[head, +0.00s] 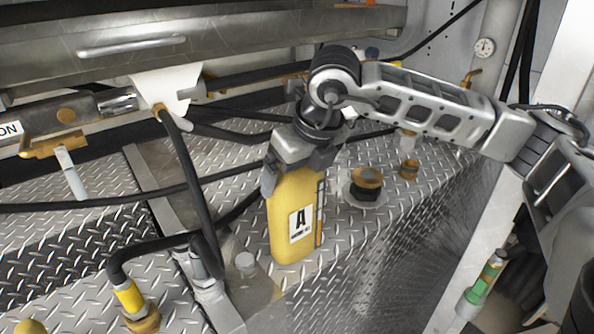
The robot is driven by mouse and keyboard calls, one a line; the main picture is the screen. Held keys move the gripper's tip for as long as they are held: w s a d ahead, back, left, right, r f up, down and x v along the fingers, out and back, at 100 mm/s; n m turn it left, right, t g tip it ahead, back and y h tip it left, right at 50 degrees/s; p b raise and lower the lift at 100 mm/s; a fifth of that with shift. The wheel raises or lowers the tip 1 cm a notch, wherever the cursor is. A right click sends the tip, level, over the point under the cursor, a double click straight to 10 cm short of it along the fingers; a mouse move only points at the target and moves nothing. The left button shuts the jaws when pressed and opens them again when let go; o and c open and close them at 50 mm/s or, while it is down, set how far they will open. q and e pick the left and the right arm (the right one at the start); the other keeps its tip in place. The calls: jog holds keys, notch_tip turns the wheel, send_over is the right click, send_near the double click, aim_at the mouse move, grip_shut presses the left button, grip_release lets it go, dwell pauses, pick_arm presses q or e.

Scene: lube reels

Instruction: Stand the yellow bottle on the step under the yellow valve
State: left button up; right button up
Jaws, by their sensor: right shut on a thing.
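My left gripper is not in view.
A round brass-topped cap (367,178) stands right of the bottle, with a smaller brass fitting (409,169) behind it. Black hoses (190,180) cross left of the bottle. A bent hose with a yellow collar (129,296) is at lower left. A green-banded fitting (483,283) is at lower right.

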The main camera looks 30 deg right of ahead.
jog(key=shift+f, duration=0.2)
jog(key=shift+f, duration=0.2)
jog(key=o, duration=1.4)
jog(key=shift+f+b, duration=0.15)
jog(key=shift+b, duration=0.2)
jog(key=shift+o, duration=0.3)
